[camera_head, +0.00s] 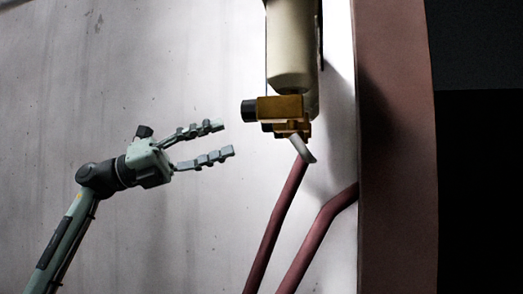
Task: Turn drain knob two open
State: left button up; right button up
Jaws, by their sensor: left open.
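A brass-coloured valve block (281,108) sits under a cream cylinder, in the upper middle of the head view. A black round knob (249,111) sticks out from its left side. I cannot tell which one is drain knob two. My left gripper (228,138) is open and empty, to the left of the block and a little lower. Its fingers point right, toward the valve, and look apart from it. My right gripper is not in view.
The cream cylinder (290,45) hangs above the valve. A grey curved spout (303,149) comes out below it. Two dark red pipes (275,220) run down beneath. A reddish-brown post (393,150) stands at the right. Free room lies left of the valve, before the pale wall (150,60).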

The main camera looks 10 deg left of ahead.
aim_at(262, 126)
pick_arm(q)
jog(key=x, duration=0.7)
jog(key=shift+s+d+r, duration=0.1)
jog(key=shift+d+r, duration=0.05)
jog(key=shift+d, duration=0.3)
grip_shut()
